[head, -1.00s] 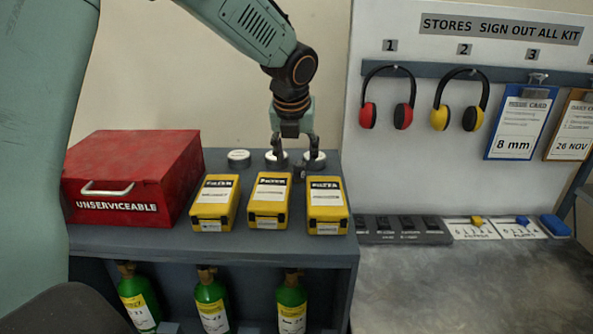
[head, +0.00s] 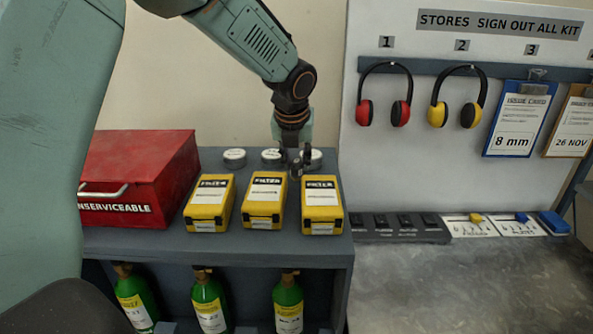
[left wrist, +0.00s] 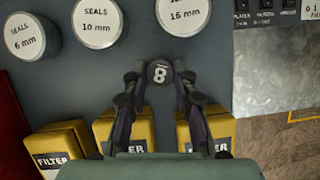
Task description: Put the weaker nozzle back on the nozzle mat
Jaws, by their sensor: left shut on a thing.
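My left gripper (head: 297,165) hangs over the back of the dark shelf top, behind the yellow filter boxes and in front of the round tins. In the left wrist view its fingers (left wrist: 160,80) are shut on a small dark round piece marked 8 (left wrist: 159,72). In the head view this piece is too small and dark to make out clearly. I cannot tell for certain which surface is the nozzle mat. A dark strip with several black items (head: 400,238) lies right of the shelf, beside white cards with yellow and blue pieces (head: 470,231). My right gripper is not in view.
Three yellow filter boxes (head: 264,200) stand in front, with three white-lidded seal tins (head: 234,157) behind. A red unserviceable box (head: 140,172) is at the left. Ear defenders (head: 385,95) and clipboards (head: 519,120) hang on the board. The grey bench front (head: 460,285) is clear.

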